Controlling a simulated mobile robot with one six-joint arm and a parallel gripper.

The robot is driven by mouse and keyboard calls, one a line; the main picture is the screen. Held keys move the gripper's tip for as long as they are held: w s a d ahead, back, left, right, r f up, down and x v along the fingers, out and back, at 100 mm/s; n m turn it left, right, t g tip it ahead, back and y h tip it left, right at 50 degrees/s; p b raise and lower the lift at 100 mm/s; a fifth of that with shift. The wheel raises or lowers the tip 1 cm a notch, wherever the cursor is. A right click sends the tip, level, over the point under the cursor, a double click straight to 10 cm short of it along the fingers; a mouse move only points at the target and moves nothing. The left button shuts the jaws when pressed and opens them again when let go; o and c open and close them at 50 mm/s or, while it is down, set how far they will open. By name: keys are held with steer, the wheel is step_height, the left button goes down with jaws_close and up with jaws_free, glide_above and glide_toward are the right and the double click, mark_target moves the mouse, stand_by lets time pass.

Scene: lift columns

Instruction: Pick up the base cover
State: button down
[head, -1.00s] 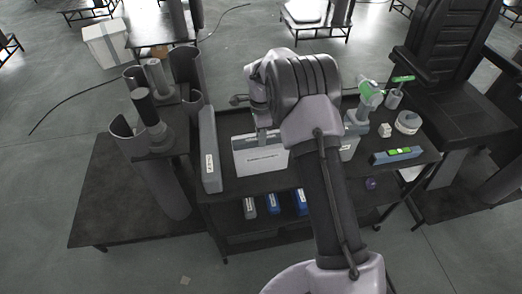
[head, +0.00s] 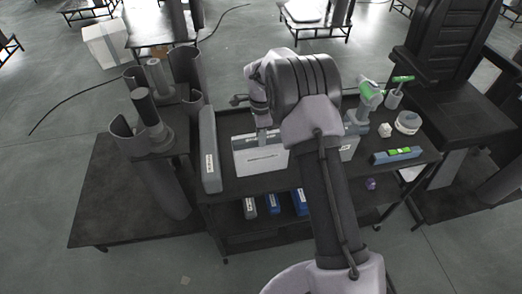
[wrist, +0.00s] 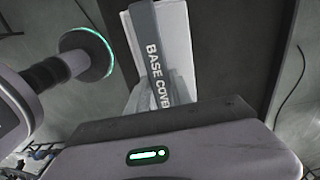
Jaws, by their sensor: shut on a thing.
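The base cover (head: 258,160) is a pale, flat box-like piece with a grey edge, standing upright on the cart left of my arm. In the wrist view its grey edge reads "BASE COVER" (wrist: 155,55), beside a white face. My gripper (head: 263,136) is at the cover's top edge and is shut on it. The fingertips are hard to make out in the wrist view, where the gripper body fills the bottom. My arm hides part of the cart right of the cover.
A tall grey labelled panel (head: 209,150) stands close to the cover's left. Grey column parts (head: 150,125) stand farther left. A green-topped tool (head: 368,95), a white roll (head: 408,122) and a blue-green level (head: 397,155) lie right of my arm.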

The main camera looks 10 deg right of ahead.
steer(key=shift+r, duration=0.1)
steer(key=shift+r, duration=0.3)
steer(key=r, duration=0.3)
steer(key=shift+s+p, duration=0.3)
steer(key=shift+p, duration=0.05)
steer(key=s+r, duration=0.3)
steer(key=s, duration=1.2)
steer(key=shift+s+p, duration=0.2)
steer(key=shift+p, duration=0.25)
